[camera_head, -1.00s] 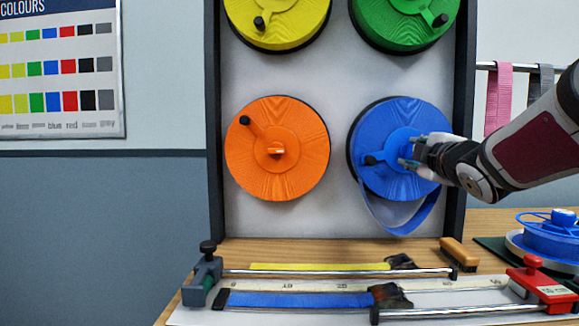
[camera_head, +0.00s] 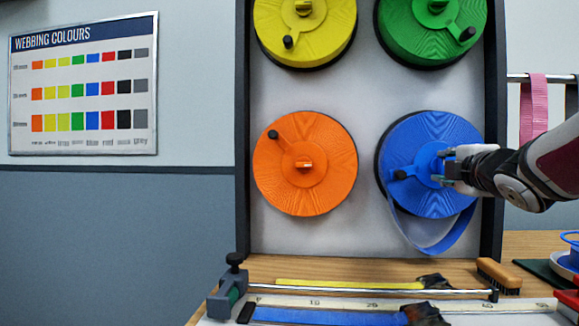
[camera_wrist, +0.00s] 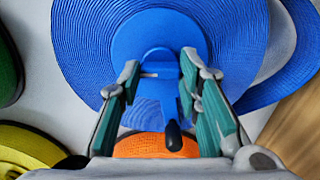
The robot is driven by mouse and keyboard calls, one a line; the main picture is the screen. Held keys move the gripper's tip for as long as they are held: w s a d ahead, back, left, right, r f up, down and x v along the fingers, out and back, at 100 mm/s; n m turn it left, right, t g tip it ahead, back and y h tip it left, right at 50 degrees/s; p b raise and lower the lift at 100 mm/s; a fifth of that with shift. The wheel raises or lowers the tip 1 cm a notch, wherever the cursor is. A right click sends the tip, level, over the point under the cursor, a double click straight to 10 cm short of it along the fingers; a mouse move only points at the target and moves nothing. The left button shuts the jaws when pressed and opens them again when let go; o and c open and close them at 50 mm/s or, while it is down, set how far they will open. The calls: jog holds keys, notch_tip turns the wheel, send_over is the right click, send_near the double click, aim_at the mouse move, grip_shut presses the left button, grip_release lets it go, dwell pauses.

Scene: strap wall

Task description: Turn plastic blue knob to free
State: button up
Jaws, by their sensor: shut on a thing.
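The blue reel (camera_head: 425,135) of webbing hangs on the wall panel, lower right of the reels in view. Its black crank grip (camera_head: 399,174) points left. My gripper (camera_head: 441,168) reaches in from the right at the reel's hub and hides most of the knob in the head view. In the wrist view the small blue knob (camera_wrist: 161,64) stands at the hub between the two green-padded fingers of my gripper (camera_wrist: 161,78), which is shut on it. The crank grip also shows below the knob in the wrist view (camera_wrist: 173,136). A loop of blue webbing (camera_head: 430,245) hangs under the reel.
Orange (camera_head: 304,195), yellow (camera_head: 330,45) and green (camera_head: 410,45) reels neighbour it on the panel. The panel's dark right post (camera_head: 493,90) stands close to my arm. Below, the bench holds a wooden brush (camera_head: 499,275), yellow and blue straps, and a ruler.

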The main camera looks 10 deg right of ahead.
jog(key=o, duration=1.1)
jog(key=shift+o, duration=0.2)
jog(key=v, duration=1.2)
